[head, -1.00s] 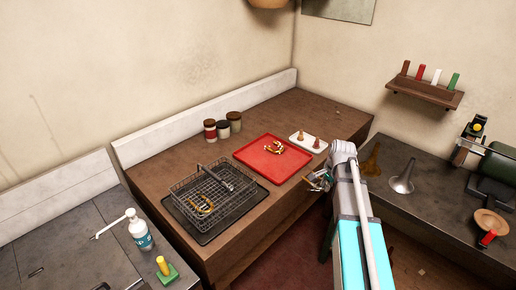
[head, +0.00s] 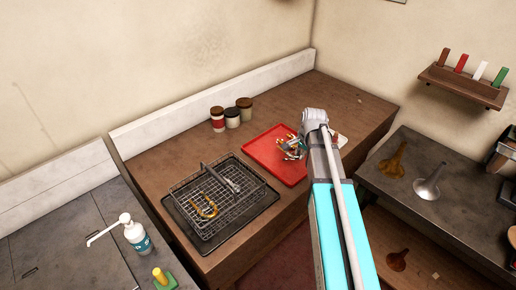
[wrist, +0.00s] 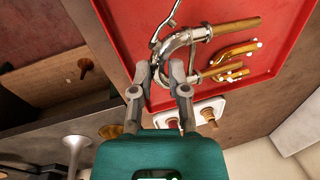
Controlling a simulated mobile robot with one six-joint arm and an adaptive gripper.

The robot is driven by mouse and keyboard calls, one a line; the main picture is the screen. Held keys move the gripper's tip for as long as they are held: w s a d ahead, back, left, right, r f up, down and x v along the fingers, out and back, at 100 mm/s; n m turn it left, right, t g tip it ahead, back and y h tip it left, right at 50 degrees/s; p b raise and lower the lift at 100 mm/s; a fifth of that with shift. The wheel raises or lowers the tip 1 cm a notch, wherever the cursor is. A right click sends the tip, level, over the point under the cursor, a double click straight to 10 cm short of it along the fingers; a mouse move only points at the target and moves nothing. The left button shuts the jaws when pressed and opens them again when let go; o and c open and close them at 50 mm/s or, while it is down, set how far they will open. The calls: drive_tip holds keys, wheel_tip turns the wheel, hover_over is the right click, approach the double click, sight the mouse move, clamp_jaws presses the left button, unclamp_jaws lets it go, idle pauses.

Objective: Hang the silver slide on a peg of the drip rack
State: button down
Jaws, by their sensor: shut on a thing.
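The silver slide (wrist: 183,40) shows in the wrist view as a curved silver bow with brass-coloured legs pointing right. My gripper (wrist: 161,76) is shut on the near side of its bow, over the red tray (wrist: 120,22). In the head view, my gripper (head: 292,148) is over the red tray (head: 266,152), and my arm and gripper hide most of the slide. The drip rack (head: 178,205), a dark wire rack on a black tray, stands on the brown counter to the left. A grey bar shows over its mesh; single pegs are hard to make out.
A brass slide (head: 207,208) is at the rack. Several jars (head: 232,117) stand behind; a bottle (head: 136,234) is left. The counter between rack and red tray is narrow.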

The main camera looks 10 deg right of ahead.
drive_tip(key=shift+w, duration=0.2)
drive_tip(key=shift+a, duration=0.15)
drive_tip(key=shift+s+a+r, duration=0.1)
drive_tip(key=shift+a+r, duration=0.05)
drive_tip(key=shift+a, duration=0.1)
drive_tip(key=s+a+r+n+p, duration=0.1)
drive_tip(key=s+a+r+p, duration=0.1)
drive_tip(key=a, duration=0.3)
drive_tip(key=s+a+r+t+y+p, duration=0.1)
drive_tip(key=s+a+r+p, duration=0.1)
drive_tip(key=a, duration=0.4)
drive_tip(key=shift+s+r+n+p, duration=0.2)
drive_tip(key=shift+r+n+p, duration=0.25)
drive_tip(key=shift+r, duration=0.15)
drive_tip(key=w+d+f+b, duration=0.1)
drive_tip(key=w+f+b, duration=0.2)
drive_tip(key=w, duration=0.1)
drive_tip(key=w+d+f+b, duration=0.1)
drive_tip(key=w+f+b, duration=0.2)
drive_tip(key=w, duration=0.1)
drive_tip(key=w+d+f+b, duration=0.1)
drive_tip(key=w+f+b, duration=0.2)
drive_tip(key=w, duration=0.1)
drive_tip(key=shift+w+d, duration=0.3)
drive_tip(key=shift+w, duration=0.05)
